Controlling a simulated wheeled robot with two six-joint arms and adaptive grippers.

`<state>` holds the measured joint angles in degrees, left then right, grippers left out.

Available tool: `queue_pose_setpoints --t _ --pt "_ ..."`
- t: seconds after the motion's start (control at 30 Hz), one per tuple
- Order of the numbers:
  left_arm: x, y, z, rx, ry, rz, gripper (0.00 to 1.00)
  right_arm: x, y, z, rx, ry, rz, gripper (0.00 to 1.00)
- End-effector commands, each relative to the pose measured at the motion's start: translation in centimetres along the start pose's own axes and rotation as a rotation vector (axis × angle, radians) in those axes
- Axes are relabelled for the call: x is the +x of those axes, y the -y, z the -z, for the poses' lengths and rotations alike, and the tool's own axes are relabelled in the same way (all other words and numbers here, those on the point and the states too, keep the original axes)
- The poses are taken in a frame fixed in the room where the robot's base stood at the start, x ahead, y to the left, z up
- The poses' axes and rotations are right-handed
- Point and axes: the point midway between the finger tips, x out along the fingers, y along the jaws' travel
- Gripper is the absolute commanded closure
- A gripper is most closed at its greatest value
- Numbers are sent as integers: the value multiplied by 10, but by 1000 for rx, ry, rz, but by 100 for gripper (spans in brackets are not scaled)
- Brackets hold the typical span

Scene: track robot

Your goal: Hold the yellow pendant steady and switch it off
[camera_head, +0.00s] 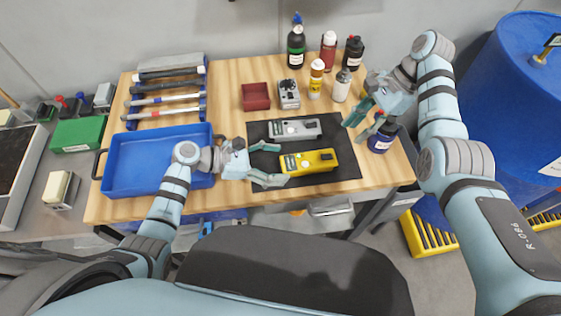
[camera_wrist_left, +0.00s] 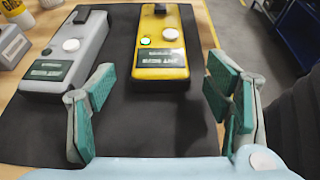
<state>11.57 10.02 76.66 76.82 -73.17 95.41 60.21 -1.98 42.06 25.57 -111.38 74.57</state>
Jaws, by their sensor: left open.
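The yellow pendant (camera_head: 309,161) lies flat on the black mat (camera_head: 345,160), below the grey pendant (camera_head: 294,129). In the left wrist view the yellow pendant (camera_wrist_left: 161,62) shows a lit green light, a white round button, a black part at its far end and a dark label. My left gripper (camera_head: 267,164) is open at the pendant's left end; its fingers (camera_wrist_left: 160,110) are spread wide with the pendant ahead between them, not touching it. My right gripper (camera_head: 364,122) is open and empty beyond the mat's right edge, near the dark jar.
A blue tray (camera_head: 150,187) and a tool rack (camera_head: 165,95) are at the left. Behind the mat stand a red bin (camera_head: 255,97), a grey box (camera_head: 289,94) and several bottles. A dark jar (camera_head: 381,140) stands close to my right gripper.

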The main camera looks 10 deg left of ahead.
Motion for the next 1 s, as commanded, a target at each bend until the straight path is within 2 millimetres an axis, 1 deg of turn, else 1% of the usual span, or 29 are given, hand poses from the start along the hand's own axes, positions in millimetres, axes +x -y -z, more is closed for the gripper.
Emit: queue_pose_setpoints --t 0.03,0.13,0.37,0.4,0.77,0.8,0.87,1.0 --pt "7 0 0 -1 1 0 28 0 0 0 0 0 0 67" --pt "15 0 0 -1 0 1 28 0 0 0 0 0 0 67" --pt "17 0 0 1 -1 1 28 0 0 0 0 0 0 67" --pt "17 0 0 1 -1 1 30 0 0 0 0 0 0 67" --pt "17 0 0 0 -1 0 88 0 0 0 0 0 0 67" --pt "17 0 0 0 -1 0 55 0 0 0 0 0 0 67" --pt "17 0 0 0 -1 0 65 0 0 0 0 0 0 67" --pt "17 0 0 1 -1 0 87 0 0 0 0 0 0 67"
